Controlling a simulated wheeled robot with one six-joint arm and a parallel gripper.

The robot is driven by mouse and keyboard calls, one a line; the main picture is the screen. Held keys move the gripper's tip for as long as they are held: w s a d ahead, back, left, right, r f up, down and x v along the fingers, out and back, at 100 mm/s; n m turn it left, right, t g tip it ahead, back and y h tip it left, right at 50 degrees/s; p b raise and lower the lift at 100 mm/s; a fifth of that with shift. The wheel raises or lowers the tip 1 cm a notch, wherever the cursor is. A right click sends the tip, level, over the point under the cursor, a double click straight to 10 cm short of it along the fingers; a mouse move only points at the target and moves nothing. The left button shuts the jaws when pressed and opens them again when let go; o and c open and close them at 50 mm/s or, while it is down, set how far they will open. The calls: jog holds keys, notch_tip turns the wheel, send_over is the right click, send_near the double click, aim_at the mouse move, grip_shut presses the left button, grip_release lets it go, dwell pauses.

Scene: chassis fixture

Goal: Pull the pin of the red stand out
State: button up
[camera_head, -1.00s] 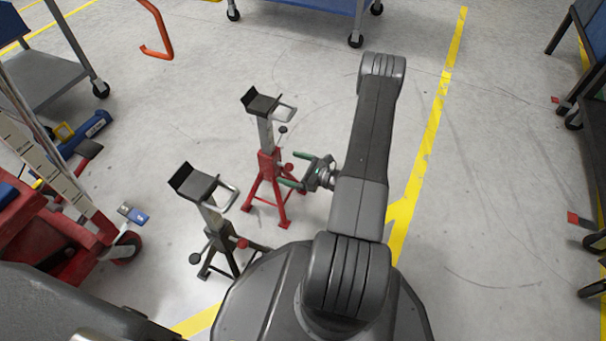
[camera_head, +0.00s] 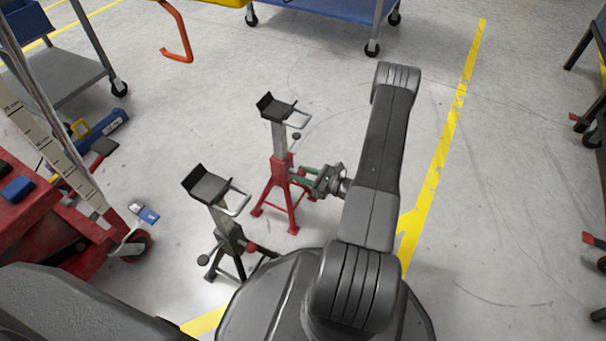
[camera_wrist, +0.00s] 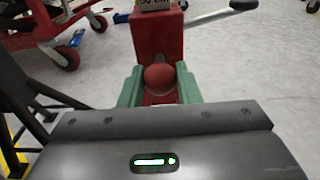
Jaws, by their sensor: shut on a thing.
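The red stand (camera_head: 281,184) stands upright on the floor near the middle of the head view, with a grey post and a black saddle on top. In the wrist view its red body (camera_wrist: 157,38) fills the upper middle. The pin's round red knob (camera_wrist: 159,77) sits against that body, between the green fingertips. My gripper (camera_head: 303,175) reaches the stand from the right, and in the wrist view (camera_wrist: 160,88) it is shut on the knob. The pin's shaft is hidden.
A second, dark stand (camera_head: 228,240) with a red knob stands in front and to the left, close by. A red wheeled machine (camera_head: 85,225) is at the left edge. A blue cart (camera_head: 320,12) is at the back.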

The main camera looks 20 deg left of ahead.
jog(key=shift+s+d, duration=0.15)
jog(key=shift+d, duration=0.95)
jog(key=shift+s+d, duration=0.1)
jog(key=shift+d, duration=0.95)
jog(key=o, duration=2)
jog(key=shift+o, duration=0.2)
jog(key=s+d, duration=0.1)
jog(key=d, duration=0.6)
jog(key=shift+d, duration=0.4)
jog(key=shift+s, duration=0.1)
jog(key=w+a, duration=0.1)
jog(key=a, duration=0.9)
jog(key=shift+w, duration=0.25)
